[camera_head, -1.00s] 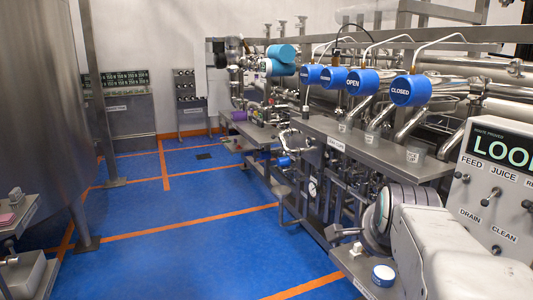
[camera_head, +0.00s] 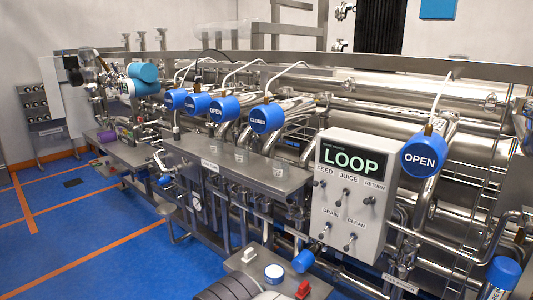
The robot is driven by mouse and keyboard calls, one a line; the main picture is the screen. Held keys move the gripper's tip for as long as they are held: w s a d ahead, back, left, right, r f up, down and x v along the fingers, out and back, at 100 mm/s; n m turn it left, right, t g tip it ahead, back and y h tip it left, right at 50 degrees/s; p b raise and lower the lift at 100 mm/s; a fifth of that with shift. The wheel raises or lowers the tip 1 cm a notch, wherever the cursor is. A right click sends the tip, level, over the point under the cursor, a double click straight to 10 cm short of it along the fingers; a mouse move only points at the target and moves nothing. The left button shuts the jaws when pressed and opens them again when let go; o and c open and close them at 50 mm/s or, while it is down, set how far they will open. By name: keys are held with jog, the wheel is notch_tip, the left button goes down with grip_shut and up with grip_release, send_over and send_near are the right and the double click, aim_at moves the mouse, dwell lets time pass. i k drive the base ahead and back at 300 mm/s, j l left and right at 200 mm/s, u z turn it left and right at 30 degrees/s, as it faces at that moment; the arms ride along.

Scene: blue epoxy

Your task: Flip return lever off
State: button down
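The control box (camera_head: 342,218) is a light grey panel near the middle of the head view, with a dark screen (camera_head: 355,160) reading LOOP in green. Its upper row has toggle levers under the labels FEED, JUICE and RETURN. The return lever (camera_head: 369,200) is the rightmost of these, a small dark-tipped toggle; its exact tilt is too small to tell. The juice lever (camera_head: 346,192) and feed lever (camera_head: 322,184) are to its left. More levers sit near DRAIN and CLEAN below. My gripper is not in view; only part of my arm shows at the bottom edge, apart from the box.
A blue OPEN valve cap (camera_head: 424,157) stands right of the box, with several more to the left. A steel shelf with cups (camera_head: 242,153) lies left of it. Blue floor (camera_head: 90,235) is free at left.

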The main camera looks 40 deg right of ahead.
aim_at(365, 201)
jog(key=z, duration=2)
